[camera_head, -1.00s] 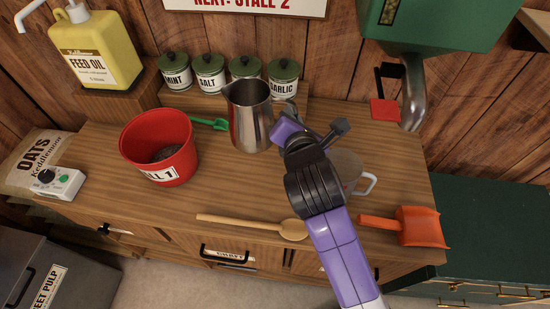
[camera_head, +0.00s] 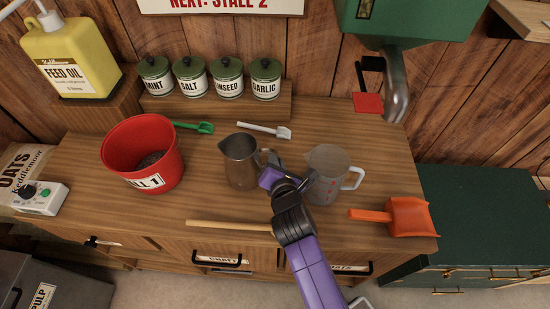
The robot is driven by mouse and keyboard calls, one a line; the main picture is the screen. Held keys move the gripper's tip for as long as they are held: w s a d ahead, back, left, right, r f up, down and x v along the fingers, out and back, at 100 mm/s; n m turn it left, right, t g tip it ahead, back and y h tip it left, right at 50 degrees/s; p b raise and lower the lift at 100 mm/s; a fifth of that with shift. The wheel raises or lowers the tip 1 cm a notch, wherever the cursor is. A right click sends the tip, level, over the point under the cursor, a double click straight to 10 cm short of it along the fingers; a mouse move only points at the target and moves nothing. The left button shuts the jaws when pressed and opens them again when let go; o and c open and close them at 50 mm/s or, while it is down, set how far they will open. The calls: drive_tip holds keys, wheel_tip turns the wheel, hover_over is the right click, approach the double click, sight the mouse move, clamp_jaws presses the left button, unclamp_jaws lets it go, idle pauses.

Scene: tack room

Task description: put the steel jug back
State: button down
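The steel jug (camera_head: 240,165) stands upright, apparently on the wooden counter, between the red bucket and the clear measuring jug. Its handle side faces right, towards my gripper (camera_head: 270,175). My gripper is right at the handle, and its purple end overlaps the lower right of the jug in the picture. The fingertips and the lower part of the handle are hard to make out, so I cannot see whether the fingers are closed on it.
The clear measuring jug (camera_head: 328,178) is close on the right of my gripper. The red bucket (camera_head: 143,160) stands left. A wooden spoon (camera_head: 225,225) lies in front, an orange scoop (camera_head: 400,217) at right. Green (camera_head: 195,127) and white (camera_head: 265,130) scoops lie behind, before labelled jars (camera_head: 228,80).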

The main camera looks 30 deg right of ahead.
drive_tip(key=shift+f, duration=0.2)
drive_tip(key=c, duration=1.6)
unclamp_jaws()
drive_tip(key=shift+r, duration=0.1)
drive_tip(key=b+v, duration=0.1)
drive_tip(key=v, duration=1)
drive_tip(key=shift+a, duration=0.15)
drive_tip(key=shift+s+a+r, duration=0.1)
drive_tip(key=shift+s+a, duration=0.05)
drive_tip(key=shift+s, duration=0.25)
